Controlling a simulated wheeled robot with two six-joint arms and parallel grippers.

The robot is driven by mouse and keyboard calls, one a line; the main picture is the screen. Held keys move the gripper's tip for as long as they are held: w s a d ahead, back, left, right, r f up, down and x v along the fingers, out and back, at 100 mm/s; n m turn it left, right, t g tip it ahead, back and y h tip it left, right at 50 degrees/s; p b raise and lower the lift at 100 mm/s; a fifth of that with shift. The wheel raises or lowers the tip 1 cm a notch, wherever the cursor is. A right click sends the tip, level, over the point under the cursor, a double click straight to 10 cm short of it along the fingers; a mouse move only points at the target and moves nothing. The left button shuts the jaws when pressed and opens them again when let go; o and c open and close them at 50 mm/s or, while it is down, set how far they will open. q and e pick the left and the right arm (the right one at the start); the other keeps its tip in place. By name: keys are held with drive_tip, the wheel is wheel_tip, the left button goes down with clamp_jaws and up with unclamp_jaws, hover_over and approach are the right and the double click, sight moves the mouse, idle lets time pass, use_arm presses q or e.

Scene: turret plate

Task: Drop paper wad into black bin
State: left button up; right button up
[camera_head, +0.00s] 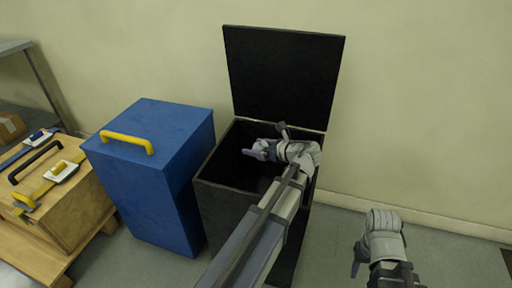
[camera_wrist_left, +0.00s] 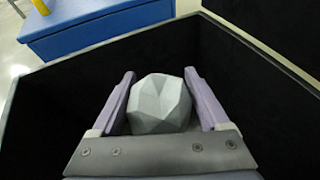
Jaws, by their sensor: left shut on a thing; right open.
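The black bin (camera_head: 213,205) stands against the wall with its lid (camera_head: 284,75) raised open. My left gripper (camera_head: 258,150) is over the bin's opening. In the left wrist view, its two purple fingers (camera_wrist_left: 160,100) are shut on the grey faceted paper wad (camera_wrist_left: 160,103), with the bin's dark inside (camera_wrist_left: 60,100) around and below. The wad is hard to make out in the head view. My right gripper (camera_head: 360,258) is open and empty at the lower right, over the floor, away from the bin.
A closed blue bin (camera_head: 150,180) with a yellow handle stands just left of the black bin.

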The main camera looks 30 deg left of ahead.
use_arm(q)
drive_tip(key=o, duration=1.2)
drive_tip(key=shift+c, duration=0.2)
drive_tip(key=p+v, duration=0.3)
drive_tip(key=v, duration=0.3)
drive_tip(key=shift+d+r, duration=0.25)
drive_tip(key=shift+d, duration=0.1)
drive_tip(key=shift+s+d+r, duration=0.1)
drive_tip(key=shift+s+d, duration=0.05)
drive_tip(key=shift+d, duration=0.35)
